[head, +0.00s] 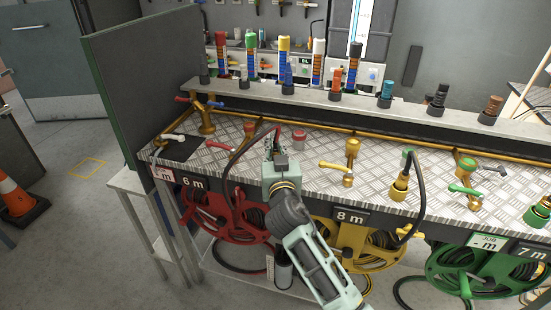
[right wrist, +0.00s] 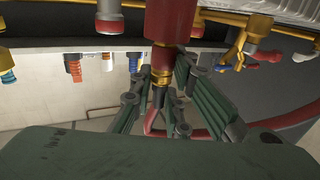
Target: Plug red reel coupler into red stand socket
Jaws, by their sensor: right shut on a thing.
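My right gripper (head: 281,163) is over the front of the metal bench, at the red reel's end. In the right wrist view, its fingers (right wrist: 160,95) are shut around the brass neck below a thick red body, the red coupler (right wrist: 170,22). A dark hose (head: 238,150) arcs from the gripper area down towards the red reel (head: 225,212) under the bench. A brass post with a red top (head: 250,128), which looks like the red stand, stands behind and left of the gripper. The coupler appears apart from it. My left gripper is out of view.
A short red-topped cylinder (head: 299,138) stands just right of the gripper. A yellow post (head: 352,146), a green-ringed coupler with hose (head: 402,175) and a green post (head: 465,164) stand farther right. A tall panel (head: 150,75) closes the left end.

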